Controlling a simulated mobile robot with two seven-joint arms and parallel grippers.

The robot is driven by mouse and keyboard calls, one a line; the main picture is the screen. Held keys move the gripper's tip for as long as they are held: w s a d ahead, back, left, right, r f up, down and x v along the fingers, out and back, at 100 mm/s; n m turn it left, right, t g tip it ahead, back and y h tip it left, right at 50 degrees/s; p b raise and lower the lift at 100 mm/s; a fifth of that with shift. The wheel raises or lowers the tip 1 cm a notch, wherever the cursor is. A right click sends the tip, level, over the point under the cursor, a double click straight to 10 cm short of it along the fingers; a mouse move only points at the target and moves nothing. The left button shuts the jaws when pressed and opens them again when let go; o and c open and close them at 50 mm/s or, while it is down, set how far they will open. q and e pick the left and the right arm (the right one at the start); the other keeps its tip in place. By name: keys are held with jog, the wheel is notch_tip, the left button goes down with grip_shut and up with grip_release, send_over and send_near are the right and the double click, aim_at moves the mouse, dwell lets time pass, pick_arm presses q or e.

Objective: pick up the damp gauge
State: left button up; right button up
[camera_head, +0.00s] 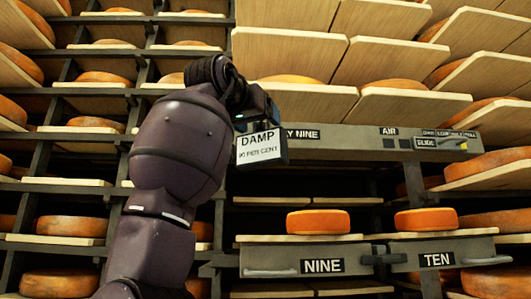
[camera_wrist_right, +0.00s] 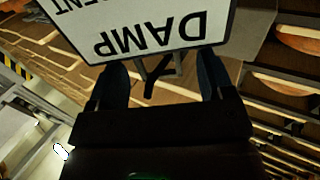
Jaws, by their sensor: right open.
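The damp gauge (camera_head: 258,149) is a dark box with a white face reading DAMP. It sits at the left end of the grey beam in the head view. In the right wrist view its white face (camera_wrist_right: 150,30) fills the top, upside down. A dark forked bracket (camera_wrist_right: 157,70) below it shows between my fingers. My right gripper (camera_head: 262,108) is just above the gauge in the head view; its two fingers stand apart on either side of the bracket in the wrist view (camera_wrist_right: 162,78), not closed on it. Whether they touch the gauge cannot be told. My left gripper is out of view.
The grey beam (camera_head: 350,146) carries labels and controls behind the gauge. Below are drawers marked NINE (camera_head: 322,266) and TEN (camera_head: 437,260), with orange cheese wheels (camera_head: 318,222) above them. Wooden shelf boards (camera_head: 290,50) jut out overhead. Racks of cheese stand at left.

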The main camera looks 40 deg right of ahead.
jog(key=shift+d, duration=0.1)
jog(key=shift+a, duration=0.25)
jog(key=shift+c, duration=1)
jog(key=shift+d, duration=0.1)
grip_shut()
jog(key=shift+d+r, duration=0.1)
